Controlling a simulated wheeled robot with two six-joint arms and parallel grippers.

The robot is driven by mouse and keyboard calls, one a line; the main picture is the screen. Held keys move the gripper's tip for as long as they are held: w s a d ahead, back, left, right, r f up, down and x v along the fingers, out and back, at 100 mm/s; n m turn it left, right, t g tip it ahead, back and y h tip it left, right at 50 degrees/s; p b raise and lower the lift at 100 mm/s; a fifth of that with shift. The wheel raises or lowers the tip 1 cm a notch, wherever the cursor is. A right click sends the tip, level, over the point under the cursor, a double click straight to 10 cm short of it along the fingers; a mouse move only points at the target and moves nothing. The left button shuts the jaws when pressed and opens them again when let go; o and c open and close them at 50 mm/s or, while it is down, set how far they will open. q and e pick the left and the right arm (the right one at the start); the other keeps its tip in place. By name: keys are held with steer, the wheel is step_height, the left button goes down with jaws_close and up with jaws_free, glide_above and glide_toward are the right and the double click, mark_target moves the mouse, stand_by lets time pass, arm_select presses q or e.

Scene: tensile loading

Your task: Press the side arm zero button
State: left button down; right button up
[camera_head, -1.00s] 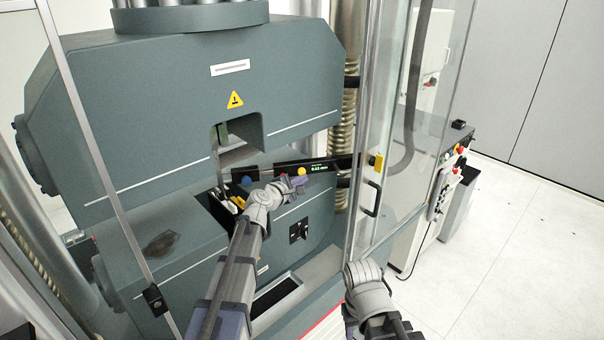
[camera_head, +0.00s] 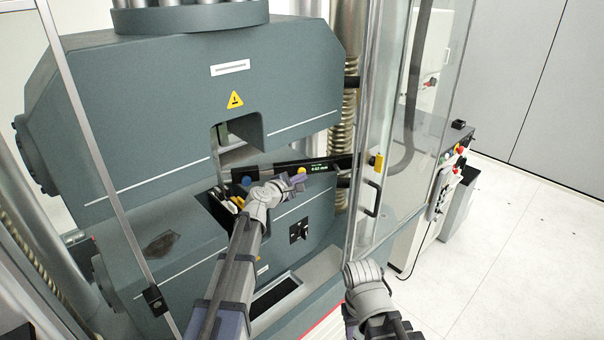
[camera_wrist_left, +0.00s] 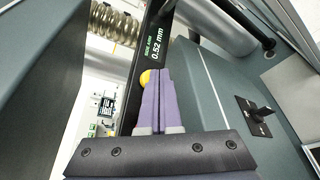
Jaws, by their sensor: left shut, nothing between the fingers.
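The side arm (camera_head: 270,171) is a black bar across the front of the machine's opening. Its green display (camera_head: 319,168) reads 0.52 mm in the left wrist view (camera_wrist_left: 158,45). A round yellow button (camera_head: 301,170) sits beside the display, and a blue button (camera_head: 246,180) sits further left on the bar. My left gripper (camera_head: 299,181) is shut and empty, its purple fingertips just below the yellow button. In the left wrist view the fingers (camera_wrist_left: 158,74) partly cover the yellow button (camera_wrist_left: 145,77); whether they touch it I cannot tell. My right gripper's fingers are not visible.
The grey machine's upper block (camera_head: 180,110) overhangs the bar. A clear door with a black handle (camera_head: 371,198) stands to the right. A control cabinet (camera_head: 433,205) with coloured buttons is beyond it. The pale floor (camera_head: 520,240) at right is clear.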

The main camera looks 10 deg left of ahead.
arm_select(q)
steer(key=shift+w+a, duration=0.15)
steer(key=shift+w, duration=0.2)
stand_by(0.3)
steer(key=shift+s, duration=0.1)
steer(key=shift+s+d, duration=0.4)
steer(key=shift+s, duration=0.4)
steer(key=s, duration=0.1)
steer(key=s+d, duration=0.1)
steer(key=s, duration=0.1)
steer(key=s+d, duration=0.1)
steer(key=shift+s, duration=0.3)
stand_by(0.7)
